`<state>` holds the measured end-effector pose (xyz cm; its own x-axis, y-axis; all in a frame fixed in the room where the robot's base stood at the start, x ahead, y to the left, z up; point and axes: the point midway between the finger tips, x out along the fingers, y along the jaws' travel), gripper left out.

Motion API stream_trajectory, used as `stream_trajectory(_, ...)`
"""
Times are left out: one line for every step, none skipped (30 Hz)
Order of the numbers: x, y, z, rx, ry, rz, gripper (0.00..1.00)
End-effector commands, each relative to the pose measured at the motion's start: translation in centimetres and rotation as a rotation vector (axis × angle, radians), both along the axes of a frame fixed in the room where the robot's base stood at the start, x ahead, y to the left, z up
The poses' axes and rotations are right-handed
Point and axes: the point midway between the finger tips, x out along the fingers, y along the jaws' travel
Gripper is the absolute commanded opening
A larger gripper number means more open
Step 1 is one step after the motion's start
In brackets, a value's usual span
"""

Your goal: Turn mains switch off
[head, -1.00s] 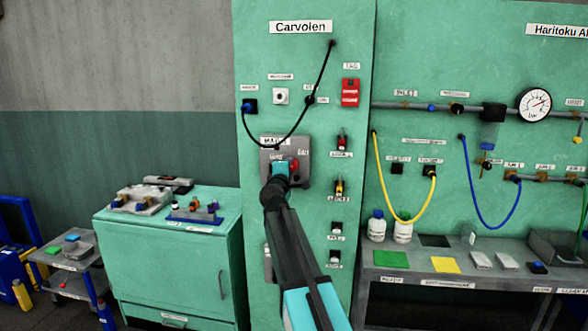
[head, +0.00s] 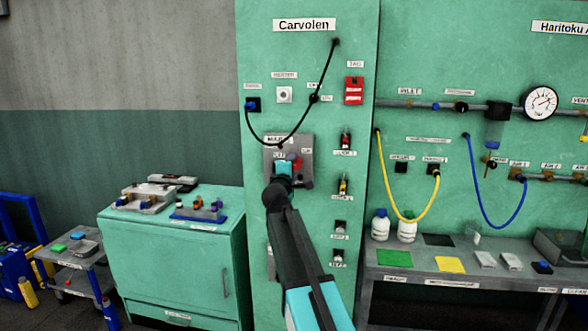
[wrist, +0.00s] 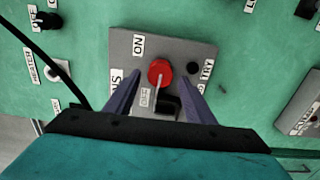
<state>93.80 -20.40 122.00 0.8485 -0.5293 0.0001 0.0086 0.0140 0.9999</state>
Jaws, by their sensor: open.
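The mains switch is a red round knob (wrist: 160,72) with a pale pointer, on a grey plate (wrist: 205,52) fixed to the green cabinet. In the wrist view an ON label (wrist: 138,44) is above left of the knob and an OFF label (wrist: 145,97) is below left. The pointer runs downward in that view, close beside the OFF label. My gripper (wrist: 160,79) is open, with one finger on each side of the knob. Contact cannot be told.
A black cable (head: 318,80) loops across the panel just above the plate. Red switches (head: 346,140) sit to the right. A green cabinet (head: 170,250) with fixtures on top stands left, and a grey workbench (head: 400,265) stands right.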

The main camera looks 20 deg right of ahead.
Motion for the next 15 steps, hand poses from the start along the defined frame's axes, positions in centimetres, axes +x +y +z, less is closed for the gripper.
stream_trajectory(-0.6,0.3,-0.1,0.0,0.0,0.0,0.49)
stream_trajectory(-0.9,0.5,-0.2,0.0,0.0,0.0,0.49)
stream_trajectory(-1.2,0.7,-0.2,0.0,0.0,0.0,0.49)
stream_trajectory(-1.5,0.8,-0.2,0.0,0.0,0.0,0.49)
stream_trajectory(-1.8,1.0,-0.2,0.0,0.0,0.0,0.49)
stream_trajectory(-2.2,1.3,-0.2,-0.001,-0.001,0.001,0.49)
stream_trajectory(-2.5,1.5,-0.1,0.0,-0.001,0.001,0.49)
stream_trajectory(-2.8,1.7,-0.1,0.0,-0.001,0.001,0.49)
stream_trajectory(-3.1,1.9,-0.1,0.0,-0.001,0.001,0.49)
stream_trajectory(-3.4,2.1,-0.1,0.0,-0.001,0.001,0.49)
stream_trajectory(-3.7,2.2,-0.1,0.0,-0.001,0.001,0.49)
stream_trajectory(-4.1,2.5,-0.1,0.0,-0.001,0.0,0.49)
stream_trajectory(-4.4,2.6,-0.1,0.0,-0.001,0.0,0.49)
stream_trajectory(-4.7,2.9,-0.2,0.0,-0.001,0.001,0.49)
stream_trajectory(-5.0,3.1,-0.2,-0.001,-0.001,0.001,0.49)
